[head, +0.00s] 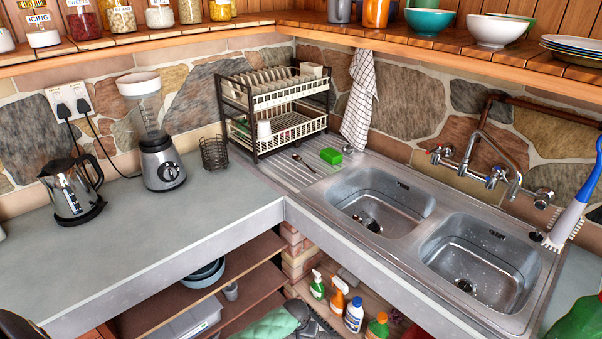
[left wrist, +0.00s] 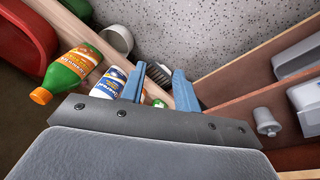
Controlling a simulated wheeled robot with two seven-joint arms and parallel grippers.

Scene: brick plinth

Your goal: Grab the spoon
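A small dark spoon (head: 303,163) lies on the ribbed metal draining board, left of the sink basins in the head view. It sits in front of the dish rack and just left of a green sponge (head: 331,156). The spoon does not show in the left wrist view. My left gripper (left wrist: 159,79) shows there with its two blue-grey fingers apart and nothing held between them. It faces the shelves with bottles below the counter.
A dish rack (head: 275,108) stands behind the spoon, and a wire holder (head: 214,153) is to its left. A blender (head: 160,158) and kettle (head: 72,190) stand on the left counter. The counter front (head: 190,202) is clear. Several bottles (head: 354,314) stand below the sink.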

